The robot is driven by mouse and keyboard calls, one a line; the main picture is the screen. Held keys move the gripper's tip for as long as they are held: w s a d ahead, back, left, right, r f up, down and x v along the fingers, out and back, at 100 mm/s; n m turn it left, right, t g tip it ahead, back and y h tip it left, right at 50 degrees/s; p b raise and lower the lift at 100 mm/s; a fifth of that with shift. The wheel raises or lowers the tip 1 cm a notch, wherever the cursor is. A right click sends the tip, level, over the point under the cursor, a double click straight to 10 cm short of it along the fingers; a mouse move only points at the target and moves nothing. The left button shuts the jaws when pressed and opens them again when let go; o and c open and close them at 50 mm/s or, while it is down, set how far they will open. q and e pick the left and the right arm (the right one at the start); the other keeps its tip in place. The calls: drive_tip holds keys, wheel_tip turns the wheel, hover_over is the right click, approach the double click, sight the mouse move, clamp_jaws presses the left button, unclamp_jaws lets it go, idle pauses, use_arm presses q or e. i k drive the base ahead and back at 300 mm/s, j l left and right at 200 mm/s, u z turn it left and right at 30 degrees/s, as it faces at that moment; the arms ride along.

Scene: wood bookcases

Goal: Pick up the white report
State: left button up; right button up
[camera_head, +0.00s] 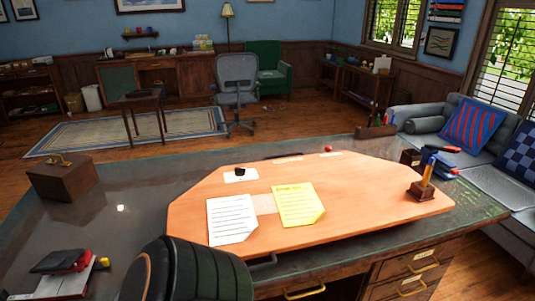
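A white sheet with dark printed lines (231,222), which looks like the white report, lies flat on the light wood desk board (375,205), left of its middle. A yellow lined sheet (298,205) lies to its right, close beside it. Both sheets have a folded-looking lower right corner. Neither of my grippers is in view. Nothing is seen touching the white sheet.
A dark ribbed chair back (205,272) stands at the near edge, below the white sheet. A wooden box (62,180) and stacked dark and red items (62,275) are on the left. A pen holder (421,190) stands right. A small black object (240,171) sits behind the sheet.

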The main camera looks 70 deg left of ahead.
sight(232, 220)
drive_tip(key=i+u, duration=0.35)
drive_tip(key=i+l+u, duration=0.35)
drive_tip(key=i, duration=0.15)
drive_tip(key=u, duration=1.55)
